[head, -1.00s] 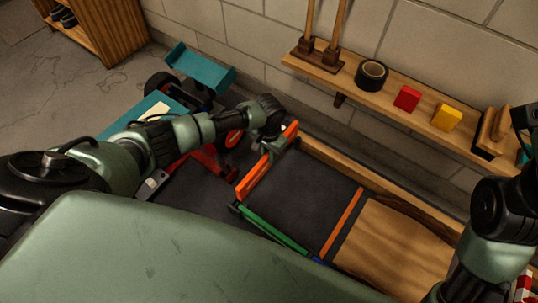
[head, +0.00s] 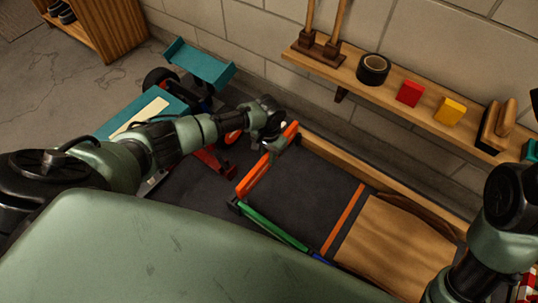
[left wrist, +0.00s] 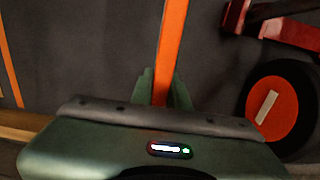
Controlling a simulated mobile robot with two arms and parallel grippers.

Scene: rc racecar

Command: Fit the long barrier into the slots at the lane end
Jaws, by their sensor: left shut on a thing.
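The long barrier (head: 252,181) is an orange board standing on edge across the left end of the dark lane (head: 305,185). My left gripper (head: 275,144) is shut on it towards its far end and hides part of it. In the left wrist view the orange barrier (left wrist: 172,40) runs up from between the fingers (left wrist: 160,90). The barrier's near end is close to the end of the green side strip (head: 270,225), and its far end is by the wooden rail (head: 350,170). I cannot tell whether its ends sit in slots. My right gripper is out of view.
A teal racecar (head: 150,108) with orange-hubbed wheels stands just left of the barrier. An orange strip (head: 343,217) and wooden board (head: 390,240) are at the lane's right. A wall shelf (head: 385,90) holds tape and blocks. The lane between is clear.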

